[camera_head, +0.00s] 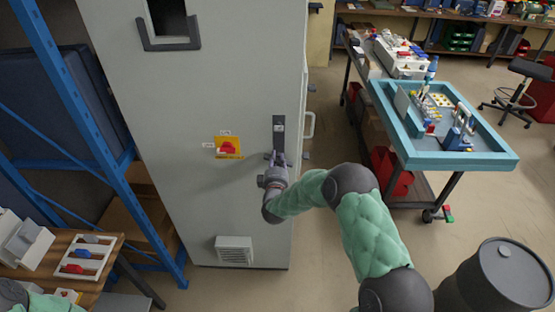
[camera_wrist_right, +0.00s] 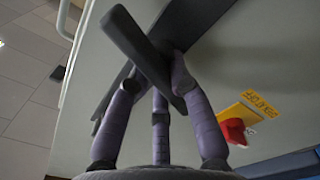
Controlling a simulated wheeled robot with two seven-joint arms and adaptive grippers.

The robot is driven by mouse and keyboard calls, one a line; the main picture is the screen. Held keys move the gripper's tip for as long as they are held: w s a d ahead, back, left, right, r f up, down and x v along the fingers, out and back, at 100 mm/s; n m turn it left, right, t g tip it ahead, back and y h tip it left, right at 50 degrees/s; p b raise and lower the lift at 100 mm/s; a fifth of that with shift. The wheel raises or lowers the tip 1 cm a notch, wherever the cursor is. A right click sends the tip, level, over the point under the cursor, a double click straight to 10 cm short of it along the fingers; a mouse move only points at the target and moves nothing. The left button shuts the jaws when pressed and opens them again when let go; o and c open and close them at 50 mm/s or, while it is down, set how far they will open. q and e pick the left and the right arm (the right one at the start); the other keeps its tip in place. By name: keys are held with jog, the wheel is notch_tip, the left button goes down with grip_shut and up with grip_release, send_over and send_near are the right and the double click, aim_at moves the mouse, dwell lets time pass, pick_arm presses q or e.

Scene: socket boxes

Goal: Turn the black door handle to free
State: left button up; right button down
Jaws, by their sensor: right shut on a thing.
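The tall grey cabinet (camera_head: 240,60) stands in the middle of the head view. Its black door handle (camera_head: 278,132) is an upright dark strip near the door's right edge. My right gripper (camera_head: 277,158) is at the lower end of the handle, which its fingers partly hide. In the right wrist view the handle (camera_wrist_right: 140,50) is a dark bar crossing diagonally, and the gripper's purple-grey fingers (camera_wrist_right: 165,80) are shut on it. The bar looks angled away from its dark mount. My left gripper is not seen; only part of my left arm shows at the lower left.
A red knob on a yellow plate (camera_head: 228,147) is on the door, left of the handle; it also shows in the wrist view (camera_wrist_right: 234,130). A blue-rimmed workbench (camera_head: 450,160) stands at right, a black drum (camera_head: 500,275) at lower right, a blue rack (camera_head: 80,100) at left.

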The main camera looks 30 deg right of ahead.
jog(key=shift+a+f+n, duration=0.15)
jog(key=shift+n, duration=1.95)
jog(key=c, duration=1.1)
grip_release()
jog(key=shift+w, duration=0.1)
jog(key=v, duration=1.2)
